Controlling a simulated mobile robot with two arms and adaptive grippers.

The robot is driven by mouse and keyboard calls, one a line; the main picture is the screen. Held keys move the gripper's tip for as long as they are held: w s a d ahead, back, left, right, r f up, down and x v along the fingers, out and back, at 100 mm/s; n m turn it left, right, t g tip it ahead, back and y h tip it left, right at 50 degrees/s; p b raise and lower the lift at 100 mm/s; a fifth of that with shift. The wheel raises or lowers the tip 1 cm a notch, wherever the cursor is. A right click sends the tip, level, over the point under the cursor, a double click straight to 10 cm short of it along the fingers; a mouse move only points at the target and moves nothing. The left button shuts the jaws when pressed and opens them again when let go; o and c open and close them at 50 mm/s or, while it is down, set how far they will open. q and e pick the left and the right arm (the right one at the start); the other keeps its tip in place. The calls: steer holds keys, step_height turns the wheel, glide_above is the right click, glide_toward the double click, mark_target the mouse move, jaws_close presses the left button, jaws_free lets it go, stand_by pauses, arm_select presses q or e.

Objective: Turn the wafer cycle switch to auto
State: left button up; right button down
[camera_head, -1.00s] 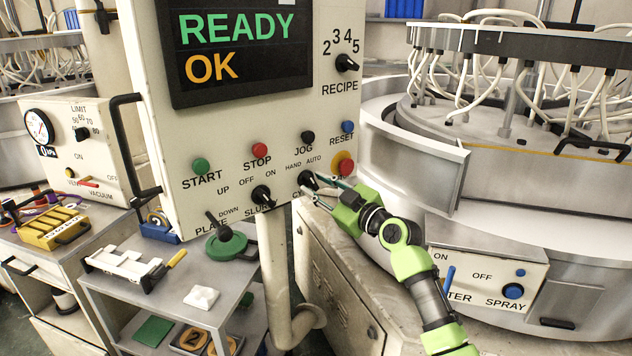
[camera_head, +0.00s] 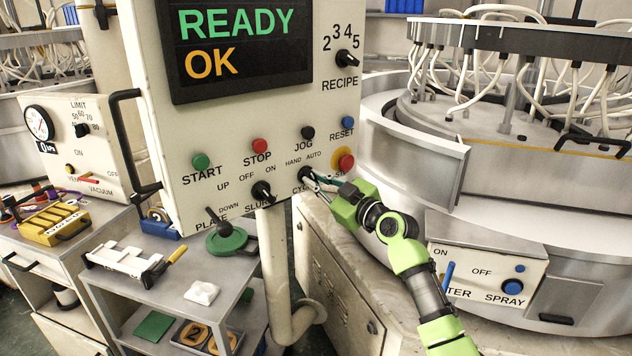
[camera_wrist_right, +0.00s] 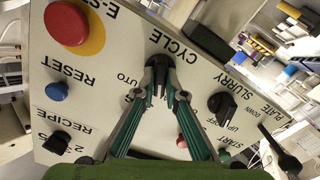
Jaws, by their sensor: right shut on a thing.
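The black wafer cycle switch (camera_head: 305,174) sits low on the white control panel, under the HAND and AUTO marks. In the right wrist view the switch (camera_wrist_right: 159,63) is below the upside-down CYCLE label, with part of AUTO readable beside it. My right gripper (camera_head: 317,184) is at the switch; its fingertips (camera_wrist_right: 159,72) are shut on the knob from both sides. The fingers hide much of the knob, so I cannot tell which mark it points to. My left gripper is not in view.
The red emergency stop (camera_head: 346,162) is close to the right of my gripper. The slurry knob (camera_head: 262,191) and plate lever (camera_head: 214,218) are to its left. The jog button (camera_head: 308,132) is above. A round lapping machine (camera_head: 500,150) stands at the right.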

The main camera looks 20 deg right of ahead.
steer(key=m, duration=0.5)
steer(key=shift+m, duration=0.3)
steer(key=m+p, duration=0.1)
steer(key=m, duration=0.4)
steer(key=shift+m, duration=0.3)
stand_by(0.3)
steer(key=c, duration=2.1)
jaws_free()
steer(key=shift+d, duration=0.1)
steer(key=v, duration=1.2)
